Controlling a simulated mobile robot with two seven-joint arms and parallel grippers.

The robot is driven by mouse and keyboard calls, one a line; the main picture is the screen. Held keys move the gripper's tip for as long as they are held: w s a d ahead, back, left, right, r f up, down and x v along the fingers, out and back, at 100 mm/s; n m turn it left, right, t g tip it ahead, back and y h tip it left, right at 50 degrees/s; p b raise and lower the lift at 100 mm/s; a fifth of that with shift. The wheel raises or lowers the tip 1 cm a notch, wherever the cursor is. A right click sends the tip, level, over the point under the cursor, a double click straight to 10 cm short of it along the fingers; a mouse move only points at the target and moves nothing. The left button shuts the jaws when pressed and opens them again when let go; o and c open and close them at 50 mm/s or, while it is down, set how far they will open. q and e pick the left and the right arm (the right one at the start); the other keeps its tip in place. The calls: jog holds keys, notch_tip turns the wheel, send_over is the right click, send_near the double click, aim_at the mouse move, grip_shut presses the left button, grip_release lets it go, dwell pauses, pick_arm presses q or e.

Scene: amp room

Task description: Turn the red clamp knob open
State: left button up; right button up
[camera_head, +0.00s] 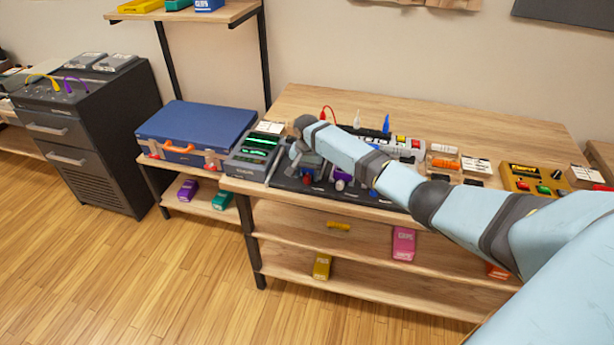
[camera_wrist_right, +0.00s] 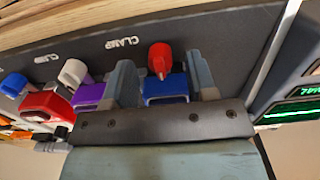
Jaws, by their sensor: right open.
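The red clamp knob (camera_wrist_right: 160,57) sits on a blue clamp body (camera_wrist_right: 166,88), by the black board's CLAMP label (camera_wrist_right: 122,42) in the right wrist view. My right gripper (camera_wrist_right: 162,66) is open, with one finger on each side of the knob. I see gaps on both sides, and cannot tell how deep the fingers reach. In the head view my right gripper (camera_head: 304,157) is over the left end of the black board (camera_head: 327,189), with a small red part (camera_head: 307,180) just below it. My arm hides part of the board. My left gripper is not in view.
A purple clamp with a grey lever (camera_wrist_right: 88,93) stands close beside one finger, with a red one (camera_wrist_right: 45,103) beyond it. A device with green displays (camera_head: 257,146) adjoins the board's left end. A blue case (camera_head: 195,124) lies further left. The floor in front is clear.

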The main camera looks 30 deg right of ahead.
jog(key=shift+f, duration=0.7)
jog(key=c, duration=0.9)
jog(key=shift+c, duration=0.2)
